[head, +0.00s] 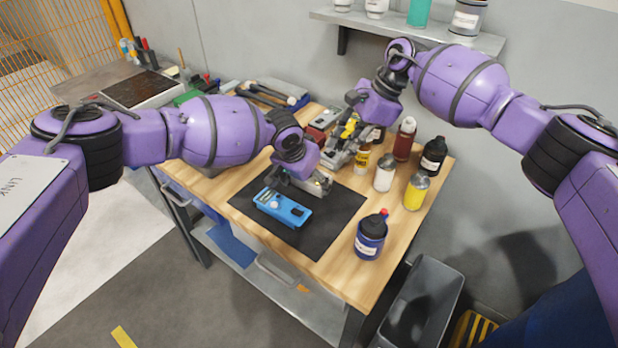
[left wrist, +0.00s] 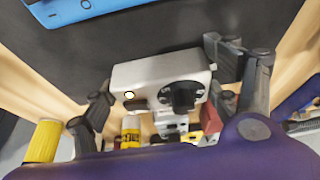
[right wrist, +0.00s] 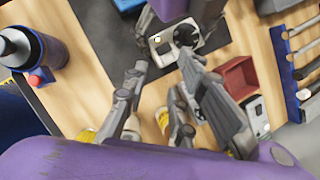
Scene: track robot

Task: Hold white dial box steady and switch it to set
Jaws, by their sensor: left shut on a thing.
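The white dial box (left wrist: 150,75) with a black round dial (left wrist: 183,96) is in the left wrist view, between the fingers of my left gripper (left wrist: 165,82). My left gripper is shut on it. In the head view the box (head: 320,184) is at the back of the black mat, partly hidden by my left gripper (head: 295,182). In the right wrist view the box (right wrist: 172,48) and its dial show beyond the fingertips of my right gripper (right wrist: 162,68). My right gripper is open and empty, behind the box in the head view. The dial's marking is too small to read.
A blue device (head: 282,207) lies on the black mat (head: 330,225) in front of the box. A dark blue bottle (head: 370,238) stands at the mat's right corner. Several bottles and cans stand at right, including a yellow can (head: 416,191). A red bin (right wrist: 236,78) is near my right gripper.

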